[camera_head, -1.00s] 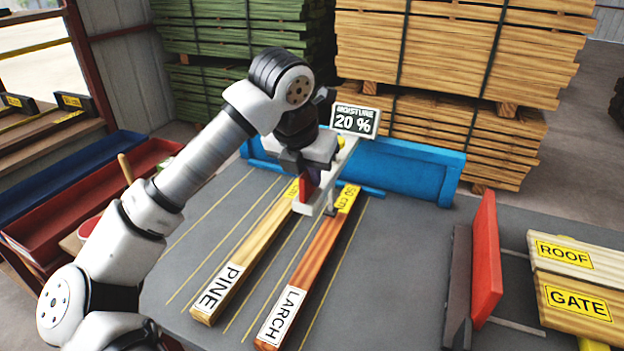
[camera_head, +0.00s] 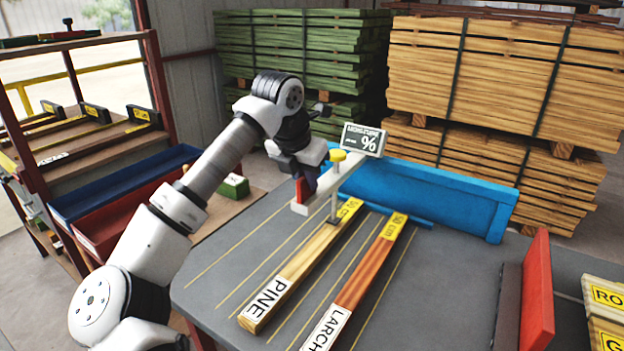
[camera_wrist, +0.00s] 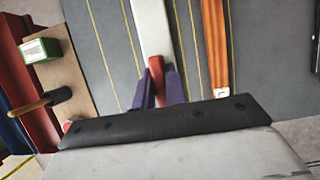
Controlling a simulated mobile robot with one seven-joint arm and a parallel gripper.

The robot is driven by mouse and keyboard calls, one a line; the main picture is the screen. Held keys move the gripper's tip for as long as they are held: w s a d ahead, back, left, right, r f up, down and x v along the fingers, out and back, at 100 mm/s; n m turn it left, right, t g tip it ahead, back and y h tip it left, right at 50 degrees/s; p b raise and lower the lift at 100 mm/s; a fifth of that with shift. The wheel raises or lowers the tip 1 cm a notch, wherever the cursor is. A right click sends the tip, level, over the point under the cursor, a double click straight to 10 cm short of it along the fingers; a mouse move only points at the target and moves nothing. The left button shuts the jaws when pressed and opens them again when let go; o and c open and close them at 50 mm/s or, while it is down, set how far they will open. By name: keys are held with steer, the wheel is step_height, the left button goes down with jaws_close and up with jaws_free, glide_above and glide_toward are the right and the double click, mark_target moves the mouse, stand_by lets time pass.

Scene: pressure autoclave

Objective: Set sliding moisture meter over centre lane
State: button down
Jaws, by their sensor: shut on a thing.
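The moisture meter is a white arm (camera_head: 322,187) with a display sign (camera_head: 363,140), a yellow knob (camera_head: 338,155) and a thin probe post (camera_head: 335,200). It reaches over the table from the blue rail (camera_head: 440,190). My gripper (camera_head: 303,188) is shut on its red handle, which shows between the purple fingers in the wrist view (camera_wrist: 157,78). The probe post appears over the far part of the PINE plank (camera_head: 292,280); contact cannot be told. The LARCH plank (camera_head: 363,270) lies to its right, clear of the meter.
Yellow lines divide the grey table (camera_head: 450,290) into lanes. A red upright plate (camera_head: 538,290) stands at the right, beside the ROOF and GATE boards. A red tray (camera_head: 115,215) and a blue tray (camera_head: 100,185) are at the left. Lumber stacks stand behind.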

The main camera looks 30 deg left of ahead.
steer(key=c, duration=1.4)
jaws_free()
steer(key=shift+d, duration=0.1)
steer(key=shift+c, duration=0.2)
steer(key=shift+r, duration=0.1)
steer(key=b+v, duration=0.1)
steer(key=v, duration=1.2)
steer(key=shift+s+r, duration=0.2)
steer(key=shift+r, duration=0.1)
